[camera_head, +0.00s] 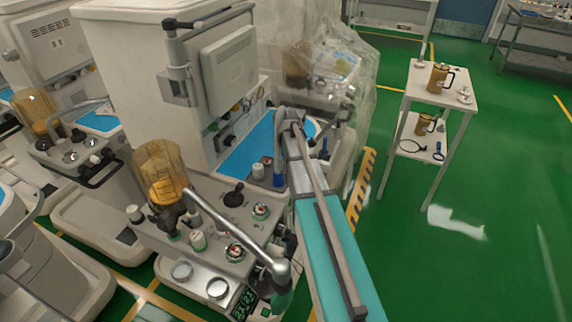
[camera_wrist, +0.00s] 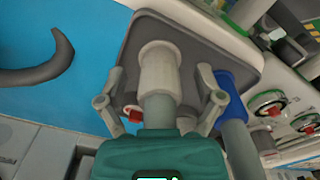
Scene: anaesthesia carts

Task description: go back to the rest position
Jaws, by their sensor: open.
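In the wrist view my gripper (camera_wrist: 160,76) is open, with one finger on each side of a pale cylinder (camera_wrist: 160,66) with a grey-green lower part. I see a gap between each finger and the cylinder. A blue cylinder (camera_wrist: 230,84) stands close beside the right finger. Both are over a dark grey tray (camera_wrist: 140,24). In the head view my arm reaches over the anaesthesia cart's (camera_head: 130,60) blue work surface (camera_head: 231,149); the fingers cannot be made out there.
An amber canister (camera_head: 158,168) and a bent metal tube (camera_head: 230,225) are on the cart's front, left of my arm. A clear plastic cover (camera_head: 352,70) hangs behind. A white side table (camera_head: 455,88) with amber jugs stands right. Green floor is free at the right.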

